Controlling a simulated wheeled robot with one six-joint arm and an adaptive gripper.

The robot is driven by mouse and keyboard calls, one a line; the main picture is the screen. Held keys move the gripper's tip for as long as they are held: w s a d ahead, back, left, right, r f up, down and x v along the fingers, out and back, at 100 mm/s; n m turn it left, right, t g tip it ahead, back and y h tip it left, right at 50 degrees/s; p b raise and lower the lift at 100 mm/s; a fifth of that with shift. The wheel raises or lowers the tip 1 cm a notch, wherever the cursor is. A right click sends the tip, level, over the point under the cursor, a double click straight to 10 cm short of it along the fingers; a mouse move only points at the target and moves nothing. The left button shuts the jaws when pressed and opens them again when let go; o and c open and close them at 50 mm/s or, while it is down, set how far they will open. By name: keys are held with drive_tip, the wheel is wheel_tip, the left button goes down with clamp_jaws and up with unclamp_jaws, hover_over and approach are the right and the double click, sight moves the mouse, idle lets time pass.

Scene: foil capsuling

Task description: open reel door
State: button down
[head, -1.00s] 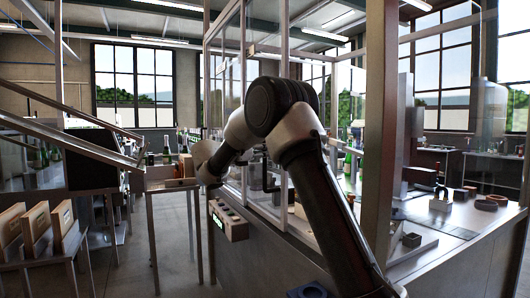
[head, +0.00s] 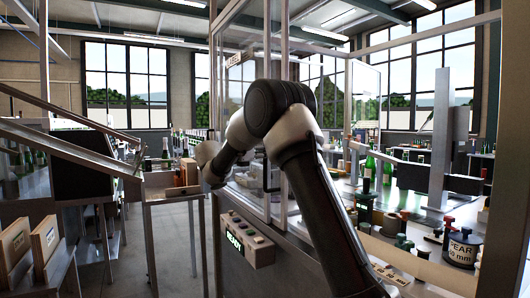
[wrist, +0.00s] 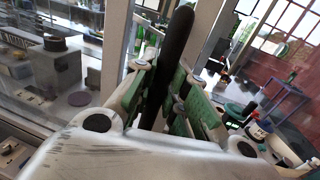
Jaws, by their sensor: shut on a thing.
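In the wrist view, my gripper (wrist: 165,98) is shut on a long black bar handle (wrist: 179,38), with its greenish finger pads on both sides of the bar. The handle runs up and away from the fingers, close to a pale metal frame (wrist: 207,32). A tall glass-walled enclosure with metal posts (head: 276,45) stands behind my arm. I cannot tell the exact edges of the reel door or how far it stands open.
A control box (head: 245,240) with a lit READY display sits low on the enclosure's front. At right, a bench holds green bottles (head: 370,168) and a reel marked PEAR (head: 461,248). A side table (head: 165,188) and wooden crates (head: 45,236) stand at left.

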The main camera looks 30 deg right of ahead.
drive_tip(key=shift+w, duration=0.25)
drive_tip(key=c, duration=1.4)
unclamp_jaws()
drive_tip(key=v, duration=1.2)
drive_tip(key=shift+s, duration=0.1)
